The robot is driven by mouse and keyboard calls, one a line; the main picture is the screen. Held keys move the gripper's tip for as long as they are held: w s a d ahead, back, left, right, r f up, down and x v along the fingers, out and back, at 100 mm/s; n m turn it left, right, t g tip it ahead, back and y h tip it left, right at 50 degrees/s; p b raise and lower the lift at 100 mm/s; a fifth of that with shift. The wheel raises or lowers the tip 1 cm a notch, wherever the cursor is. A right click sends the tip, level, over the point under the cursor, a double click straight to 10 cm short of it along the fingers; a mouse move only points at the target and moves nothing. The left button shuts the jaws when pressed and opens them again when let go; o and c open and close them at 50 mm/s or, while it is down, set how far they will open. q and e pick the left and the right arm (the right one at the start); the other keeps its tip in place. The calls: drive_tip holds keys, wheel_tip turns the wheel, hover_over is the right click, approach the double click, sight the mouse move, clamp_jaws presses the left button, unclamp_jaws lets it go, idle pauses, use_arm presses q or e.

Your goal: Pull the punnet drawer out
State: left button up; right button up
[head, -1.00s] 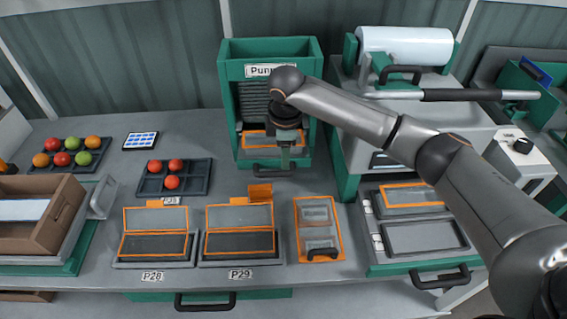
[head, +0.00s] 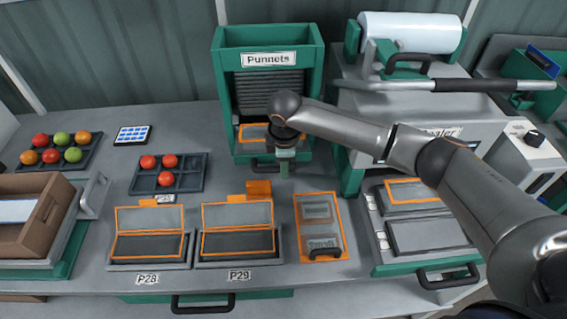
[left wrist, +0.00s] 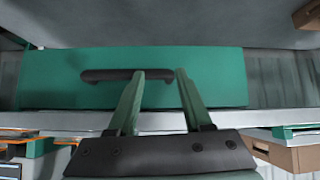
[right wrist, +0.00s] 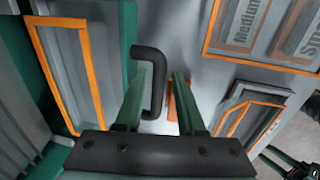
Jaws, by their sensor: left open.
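The green punnet dispenser (head: 304,95), labelled "Punnets", stands at the back of the bench. An orange-edged tray shows in its low opening, above a dark drawer handle (head: 262,163). My right gripper (head: 284,172) points down in front of the dispenser, beside that handle. In the right wrist view the dark handle (right wrist: 160,75) lies between the open fingers (right wrist: 160,85), with a gap left; I cannot tell whether they touch it. My left gripper (left wrist: 156,78) is open and empty in the left wrist view, facing a green drawer front (left wrist: 50,80) with a black handle (left wrist: 100,75).
Two lidded punnets (head: 149,245) (head: 237,243) sit at P28 and P29, in front. An orange-framed label board (head: 320,225) lies to their right. The sealer (head: 450,100) with a film roll stands right. Tomato trays (head: 168,173) (head: 58,152) and a brown crate (head: 38,215) stand left.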

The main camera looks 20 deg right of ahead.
clamp_jaws()
idle(1.1)
